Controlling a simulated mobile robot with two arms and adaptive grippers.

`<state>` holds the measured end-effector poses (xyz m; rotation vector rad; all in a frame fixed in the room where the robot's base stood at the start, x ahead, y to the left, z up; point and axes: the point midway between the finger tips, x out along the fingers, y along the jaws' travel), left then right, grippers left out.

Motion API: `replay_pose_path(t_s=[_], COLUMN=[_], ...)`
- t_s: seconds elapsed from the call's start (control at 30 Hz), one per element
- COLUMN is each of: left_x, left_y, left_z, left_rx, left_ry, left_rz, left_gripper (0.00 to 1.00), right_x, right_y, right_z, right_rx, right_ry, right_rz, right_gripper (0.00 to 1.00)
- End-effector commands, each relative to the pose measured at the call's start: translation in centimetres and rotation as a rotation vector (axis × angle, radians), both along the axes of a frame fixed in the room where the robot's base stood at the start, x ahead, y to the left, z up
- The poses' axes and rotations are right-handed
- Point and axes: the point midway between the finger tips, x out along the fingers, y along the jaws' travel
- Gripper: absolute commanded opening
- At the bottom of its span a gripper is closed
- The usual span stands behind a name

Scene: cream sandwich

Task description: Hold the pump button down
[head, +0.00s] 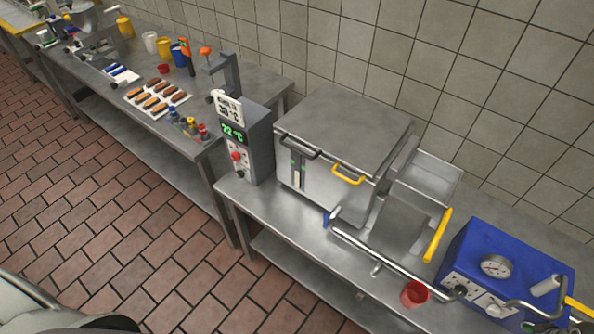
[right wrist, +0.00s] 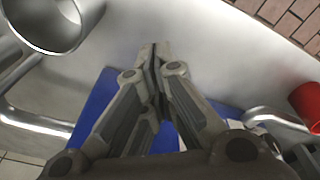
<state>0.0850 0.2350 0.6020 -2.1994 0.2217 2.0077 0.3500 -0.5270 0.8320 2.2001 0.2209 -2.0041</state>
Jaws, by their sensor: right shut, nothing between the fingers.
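The blue pump box (head: 475,247) stands at the right end of the near steel table, with a round gauge (head: 496,266) on top. Pale panels with small dark controls (head: 492,304) are on its front; I cannot tell which one is the pump button. In the right wrist view my right gripper (right wrist: 157,52) is shut and empty, its fingertips together over bare grey metal. A blue surface (right wrist: 95,100) shows behind the fingers and is partly covered by them. I cannot tell whether the fingertips touch anything. My left gripper is not in view.
A red cup (head: 415,293) stands left of the blue box and also shows in the right wrist view (right wrist: 308,101). A steel lidded machine (head: 345,130) and a grey display unit (head: 256,140) stand further left. A metal cylinder (right wrist: 50,22) is at the wrist view's upper left.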

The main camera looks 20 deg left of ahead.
Motion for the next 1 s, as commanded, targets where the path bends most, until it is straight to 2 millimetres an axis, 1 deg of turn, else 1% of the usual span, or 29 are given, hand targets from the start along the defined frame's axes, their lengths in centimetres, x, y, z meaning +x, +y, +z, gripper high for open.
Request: replay_pose_path(t_s=[0.4, 0.6, 0.87, 1.0], left_x=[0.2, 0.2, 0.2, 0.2], left_y=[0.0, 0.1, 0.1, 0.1], left_z=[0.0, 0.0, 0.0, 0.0], left_rx=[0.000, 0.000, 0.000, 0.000], left_ry=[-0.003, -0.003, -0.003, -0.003], left_rz=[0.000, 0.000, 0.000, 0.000], left_gripper=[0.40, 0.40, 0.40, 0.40], right_x=[1.2, 1.3, 1.1, 0.0], right_y=[-1.3, -1.4, -1.4, -1.1], right_z=[1.8, 2.1, 2.0, 2.0], right_rx=[-0.001, 0.000, 0.000, -0.002], right_ry=[-0.001, 0.000, 0.001, 0.003], right_rz=[-0.002, -0.001, 0.000, 0.002], right_gripper=[0.00, 0.00, 0.00, 0.00])
